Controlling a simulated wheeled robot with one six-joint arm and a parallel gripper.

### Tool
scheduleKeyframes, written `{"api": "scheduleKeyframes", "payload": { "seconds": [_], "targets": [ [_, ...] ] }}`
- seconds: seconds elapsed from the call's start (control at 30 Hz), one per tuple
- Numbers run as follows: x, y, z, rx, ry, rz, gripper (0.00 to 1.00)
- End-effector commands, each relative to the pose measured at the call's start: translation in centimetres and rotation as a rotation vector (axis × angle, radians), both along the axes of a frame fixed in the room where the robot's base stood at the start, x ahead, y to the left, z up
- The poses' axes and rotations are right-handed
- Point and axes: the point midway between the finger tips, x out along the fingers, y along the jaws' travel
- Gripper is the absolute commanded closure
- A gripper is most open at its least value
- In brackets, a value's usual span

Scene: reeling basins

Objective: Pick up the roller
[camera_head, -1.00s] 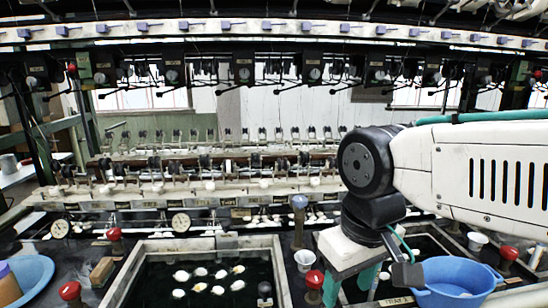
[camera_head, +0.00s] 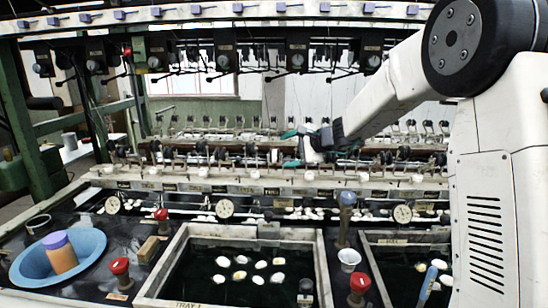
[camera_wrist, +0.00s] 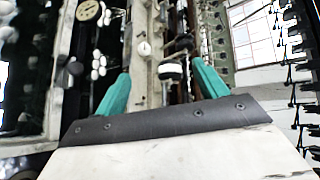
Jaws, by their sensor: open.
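I take the roller to be a small white cylinder with dark ends (camera_wrist: 171,70), on the pale rail of the reeling machine. In the wrist view it shows between my teal fingertips, closer to the right one. In the head view it is a small pale piece (camera_head: 275,156) just left of my fingers. My gripper (camera_head: 289,148) reaches over the machine from the right, its fingers spread. The wrist view also shows my gripper (camera_wrist: 161,69) open, with nothing held. I cannot tell whether the fingers are level with the roller.
Several similar spools line the rail. In front are a dark water basin (camera_head: 317,260) with white cocoons, red-topped knobs (camera_head: 120,267), gauges (camera_head: 225,208) and a white cup (camera_head: 349,258). A blue bowl (camera_head: 92,243) holds an orange, purple-topped container (camera_head: 60,252). A bar with hooks hangs above.

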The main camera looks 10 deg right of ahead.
Motion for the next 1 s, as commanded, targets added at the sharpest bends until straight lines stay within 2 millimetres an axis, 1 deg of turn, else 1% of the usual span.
{"api": "scheduleKeyframes", "payload": {
  "seconds": [0.03, 0.1, 0.23, 0.47, 0.73, 0.87, 1.0],
  "targets": [
    [1.5, -0.9, -1.0, 0.030, 0.007, -0.043, 0.28],
    [2.9, -1.7, -1.7, 0.062, 0.011, -0.087, 0.28],
    [4.3, -2.2, -2.5, 0.089, 0.016, -0.126, 0.28],
    [6.4, -1.0, -3.5, 0.091, 0.015, -0.126, 0.28],
    [9.6, 0.5, -5.1, 0.091, 0.015, -0.125, 0.28],
    [10.3, 0.9, -5.5, 0.090, 0.015, -0.125, 0.28],
    [10.3, 0.9, -5.5, 0.090, 0.014, -0.127, 0.28]
  ]
}}
